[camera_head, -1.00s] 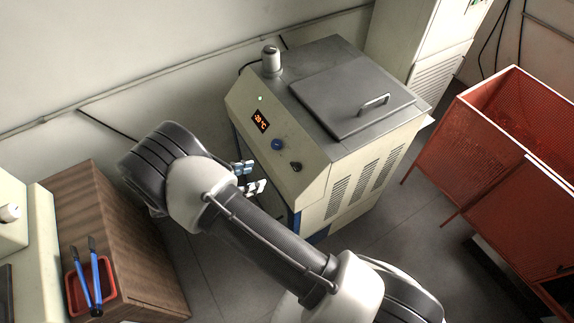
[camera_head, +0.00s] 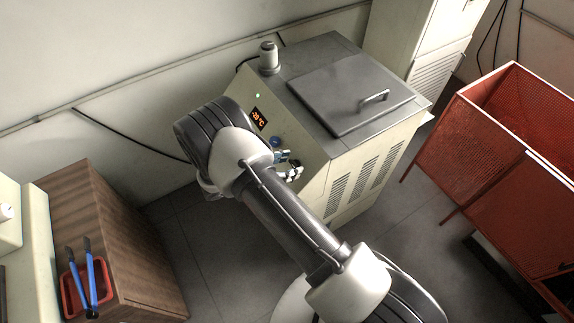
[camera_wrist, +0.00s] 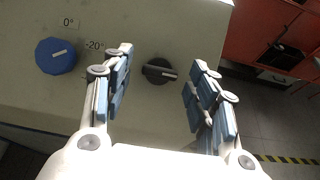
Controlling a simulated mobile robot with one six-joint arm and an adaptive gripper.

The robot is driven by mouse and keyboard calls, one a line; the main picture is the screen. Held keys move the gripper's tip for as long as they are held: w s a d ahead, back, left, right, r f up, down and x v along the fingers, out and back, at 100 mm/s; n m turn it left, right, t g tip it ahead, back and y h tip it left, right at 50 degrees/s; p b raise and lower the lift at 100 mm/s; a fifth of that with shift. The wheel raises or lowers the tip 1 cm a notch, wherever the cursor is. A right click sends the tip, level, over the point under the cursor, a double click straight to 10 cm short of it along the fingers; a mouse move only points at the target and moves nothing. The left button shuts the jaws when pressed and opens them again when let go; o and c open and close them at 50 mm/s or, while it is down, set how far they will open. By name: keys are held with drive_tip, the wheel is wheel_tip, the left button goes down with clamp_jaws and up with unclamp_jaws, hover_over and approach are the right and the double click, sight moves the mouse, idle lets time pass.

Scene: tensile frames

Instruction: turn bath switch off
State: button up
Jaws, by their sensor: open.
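The bath (camera_head: 312,128) is a cream cabinet with a grey top, a lit orange display (camera_head: 259,118) and a green light on its sloped front panel. In the wrist view, a black rotary switch (camera_wrist: 158,71) with a pale pointer line sits on the panel, between the fingers in the picture. A blue knob (camera_wrist: 55,57) is left of it, with "0°" and "-20°" labels nearby. My gripper (camera_wrist: 160,95) is open and empty, facing the panel. In the head view, my gripper (camera_head: 288,165) is at the panel's lower part and hides the black switch. Contact with the switch cannot be told.
A grey lid with a handle (camera_head: 374,96) and a grey cylinder (camera_head: 269,58) are on the bath's top. Red mesh bins (camera_head: 490,150) stand at the right. A wooden cabinet (camera_head: 110,230) with a red tray (camera_head: 68,290) and blue-handled tongs (camera_head: 91,275) is at the left.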

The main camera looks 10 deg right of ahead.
drive_tip(key=shift+c, duration=0.4)
drive_tip(key=c, duration=1)
drive_tip(key=shift+n, duration=0.3)
drive_tip(key=n, duration=0.1)
drive_tip(key=n+t+p, duration=0.1)
drive_tip(key=n, duration=0.1)
drive_tip(key=n+t+y, duration=0.1)
drive_tip(key=n, duration=0.1)
drive_tip(key=shift+s+d+r+p, duration=0.1)
drive_tip(key=shift+s+p, duration=0.15)
drive_tip(key=shift+p, duration=0.05)
drive_tip(key=n+y+p, duration=0.1)
drive_tip(key=n, duration=0.1)
drive_tip(key=n+t, duration=0.1)
drive_tip(key=n, duration=0.2)
drive_tip(key=shift+s+d+r+y+p, duration=0.1)
drive_tip(key=shift+d+y+p, duration=0.05)
drive_tip(key=shift+y+p, duration=0.25)
drive_tip(key=n+y, duration=0.1)
drive_tip(key=n, duration=0.1)
drive_tip(key=n+p, duration=0.1)
drive_tip(key=n, duration=0.2)
drive_tip(key=shift+d+r+y+p, duration=0.1)
drive_tip(key=shift+y+p, duration=0.2)
drive_tip(key=shift+y, duration=0.1)
drive_tip(key=shift+d+n+y+p, duration=0.1)
drive_tip(key=shift+n+y+p, duration=0.7)
drive_tip(key=shift+n, duration=1.2)
